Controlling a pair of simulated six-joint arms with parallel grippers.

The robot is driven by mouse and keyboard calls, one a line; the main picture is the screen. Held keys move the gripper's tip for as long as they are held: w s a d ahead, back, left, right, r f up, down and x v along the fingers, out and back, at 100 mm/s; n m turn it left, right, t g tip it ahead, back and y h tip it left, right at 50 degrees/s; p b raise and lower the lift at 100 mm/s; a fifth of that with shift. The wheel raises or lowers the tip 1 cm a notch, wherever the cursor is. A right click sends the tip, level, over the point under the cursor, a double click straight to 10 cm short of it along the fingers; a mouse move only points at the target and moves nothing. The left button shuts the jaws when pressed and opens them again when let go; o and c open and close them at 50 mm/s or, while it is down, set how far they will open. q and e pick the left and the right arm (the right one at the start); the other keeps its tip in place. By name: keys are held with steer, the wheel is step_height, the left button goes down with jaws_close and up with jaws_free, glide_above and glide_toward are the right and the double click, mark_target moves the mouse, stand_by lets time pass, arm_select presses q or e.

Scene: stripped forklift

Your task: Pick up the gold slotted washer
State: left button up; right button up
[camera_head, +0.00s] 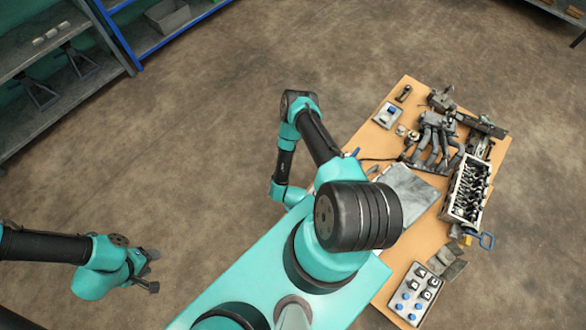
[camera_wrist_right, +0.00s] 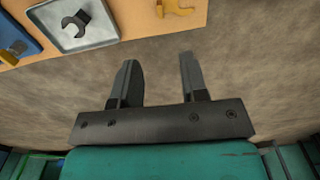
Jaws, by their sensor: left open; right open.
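A gold C-shaped piece (camera_wrist_right: 173,7), which looks like the slotted washer, lies on the wooden tabletop at the top of the right wrist view, partly cut off by the frame. I cannot pick it out in the head view. My right gripper (camera_wrist_right: 157,72) is open and empty, over bare floor, with its fingers pointing toward the table edge and the gold piece beyond them. In the head view my right gripper is hidden behind my own arm and body. My left gripper (camera_head: 149,271) is open and empty over the floor, far left of the table.
A grey tray (camera_wrist_right: 98,35) with a dark open-ended part (camera_wrist_right: 76,22) sits left of the gold piece; a blue item (camera_wrist_right: 20,35) lies at the far left. The table (camera_head: 406,254) holds an engine block (camera_head: 466,190), black parts and a tray of knobs.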

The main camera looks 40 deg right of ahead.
step_height(320, 180, down, 10)
steer(key=shift+r, duration=0.2)
stand_by(0.4)
steer(key=shift+s+f, duration=0.1)
steer(key=shift+f, duration=2.5)
jaws_close()
